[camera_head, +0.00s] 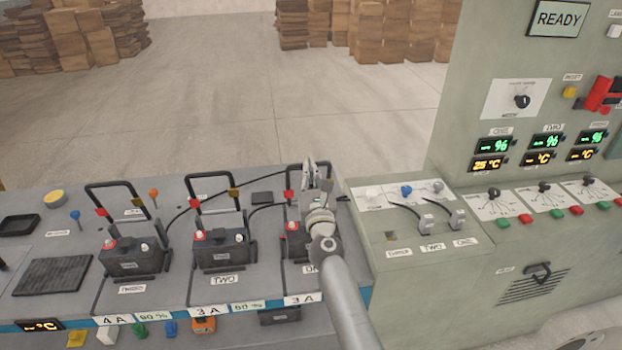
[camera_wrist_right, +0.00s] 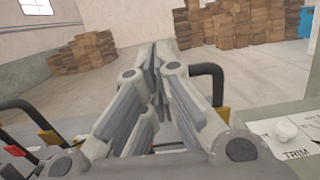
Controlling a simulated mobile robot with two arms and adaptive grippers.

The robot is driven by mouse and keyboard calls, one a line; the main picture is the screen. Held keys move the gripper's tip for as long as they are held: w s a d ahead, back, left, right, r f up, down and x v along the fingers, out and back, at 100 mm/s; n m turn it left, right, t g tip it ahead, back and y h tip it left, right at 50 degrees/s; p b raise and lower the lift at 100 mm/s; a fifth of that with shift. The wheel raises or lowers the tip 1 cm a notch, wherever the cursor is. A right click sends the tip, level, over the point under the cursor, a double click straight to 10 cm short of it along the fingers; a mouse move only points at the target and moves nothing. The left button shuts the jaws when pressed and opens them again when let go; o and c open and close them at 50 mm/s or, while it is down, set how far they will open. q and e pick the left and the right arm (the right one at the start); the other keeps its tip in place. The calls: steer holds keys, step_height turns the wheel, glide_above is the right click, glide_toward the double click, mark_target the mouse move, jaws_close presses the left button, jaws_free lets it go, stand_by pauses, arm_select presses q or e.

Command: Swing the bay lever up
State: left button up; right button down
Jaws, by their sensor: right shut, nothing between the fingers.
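My right gripper (camera_head: 309,172) is shut and empty, over the rightmost battery bay, labelled ONE. A black U-shaped lever (camera_head: 289,185) stands upright at this bay, largely hidden behind my gripper. The battery in this bay (camera_head: 294,246) is mostly covered by my arm. Similar upright black levers stand at bay TWO (camera_head: 194,206) and bay THREE (camera_head: 92,208), each with a dark battery in front. My left gripper is not in view.
Black cables run between the bays. A grey-green console (camera_head: 415,285) with switches stands close on the right, below a tall panel with a READY screen (camera_head: 558,19). A black ribbed mat (camera_head: 52,276) lies at the left. Cardboard boxes (camera_head: 395,28) stand far back across open floor.

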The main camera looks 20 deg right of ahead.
steer(key=shift+w+d, duration=0.1)
steer(key=shift+w, duration=0.25)
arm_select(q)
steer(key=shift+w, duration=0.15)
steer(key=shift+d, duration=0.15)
arm_select(e)
steer(key=v, duration=1.2)
stand_by(0.3)
